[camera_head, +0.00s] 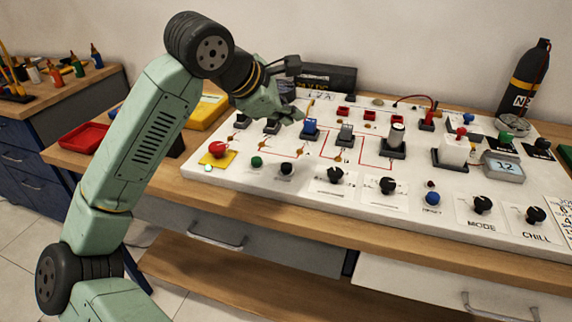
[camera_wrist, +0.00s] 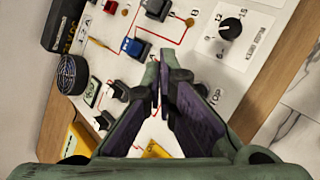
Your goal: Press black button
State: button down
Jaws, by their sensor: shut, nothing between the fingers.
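The black button (camera_head: 286,169) is a small round cap near the front edge of the white panel (camera_head: 310,195), just right of a green button (camera_head: 256,162). I cannot make it out in the wrist view, where my fingers cover part of the panel. My gripper (camera_head: 297,114) is above the panel, farther back than the black button and apart from it. In the wrist view my gripper (camera_wrist: 158,82) has its fingertips together with nothing between them.
A red button on a yellow base (camera_head: 217,149) is left of the green button. Black knobs (camera_head: 335,175) stand to the right. Blue (camera_head: 310,129) and grey (camera_head: 345,134) switches rise near my gripper. A red tray (camera_head: 84,136) lies left on the wooden bench.

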jog(key=b, duration=0.5)
send_over(288, 167)
notch_tip(288, 167, down, 8)
jog(key=shift+f, duration=0.1)
jog(key=shift+d+f+b, duration=0.1)
jog(key=shift+f+b, duration=0.15)
jog(key=shift+b, duration=0.2)
jog(key=shift+f, duration=0.15)
dwell(0.7)
jog(key=shift+f+b, duration=0.3)
jog(key=shift+b, duration=0.35)
jog(key=shift+f+b, duration=0.5)
jog(key=shift+b, duration=0.15)
dwell(0.5)
jog(key=shift+r, duration=0.1)
jog(key=shift+r+p, duration=0.4)
jog(key=shift+r, duration=0.45)
